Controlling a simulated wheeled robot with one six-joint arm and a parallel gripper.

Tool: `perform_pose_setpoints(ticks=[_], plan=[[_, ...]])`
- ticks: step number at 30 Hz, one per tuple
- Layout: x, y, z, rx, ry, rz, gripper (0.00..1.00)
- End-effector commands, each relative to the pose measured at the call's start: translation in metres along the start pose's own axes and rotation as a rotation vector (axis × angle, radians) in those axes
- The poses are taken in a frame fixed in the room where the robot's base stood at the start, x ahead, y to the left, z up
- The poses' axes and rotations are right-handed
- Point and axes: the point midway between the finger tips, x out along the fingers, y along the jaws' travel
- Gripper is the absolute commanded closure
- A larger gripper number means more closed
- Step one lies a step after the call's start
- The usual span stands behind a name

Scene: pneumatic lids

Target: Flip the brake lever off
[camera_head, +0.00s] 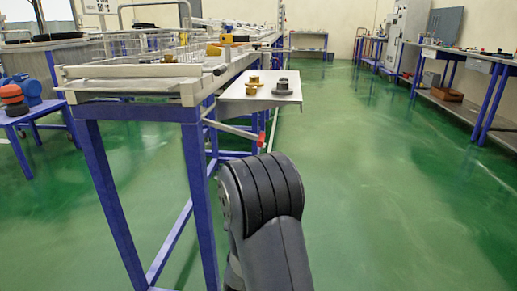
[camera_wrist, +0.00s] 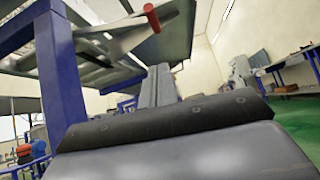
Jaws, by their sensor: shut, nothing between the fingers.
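The brake lever (camera_head: 235,131) is a pale bar with a red tip, under the small side shelf of the blue-legged bench in the head view. In the wrist view the lever (camera_wrist: 112,38) runs across the upper part, its red tip near the top middle. My gripper (camera_wrist: 160,69) shows as grey fingers, shut and empty, pointing up just below and right of the red tip in the picture. I see no clear contact with the lever. In the head view my gripper is hidden behind my black arm joint.
The side shelf (camera_head: 258,90) carries small brass and grey parts and overhangs the lever. A blue bench leg (camera_head: 198,190) stands left of my arm. Another workbench (camera_head: 465,110) is far right. The green floor between is open.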

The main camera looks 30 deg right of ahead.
Motion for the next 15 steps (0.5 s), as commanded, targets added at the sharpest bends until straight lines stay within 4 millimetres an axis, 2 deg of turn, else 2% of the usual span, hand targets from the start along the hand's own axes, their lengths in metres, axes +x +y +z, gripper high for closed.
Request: perform_pose_setpoints(ticks=[1, 7, 15], plan=[[0.014, -0.001, 0.003, 0.0, -0.006, -0.005, 1.0], [0.056, -0.002, 0.0, 0.0, -0.007, -0.004, 1.0], [0.077, -0.001, 0.021, 0.0, -0.003, -0.001, 1.0]])
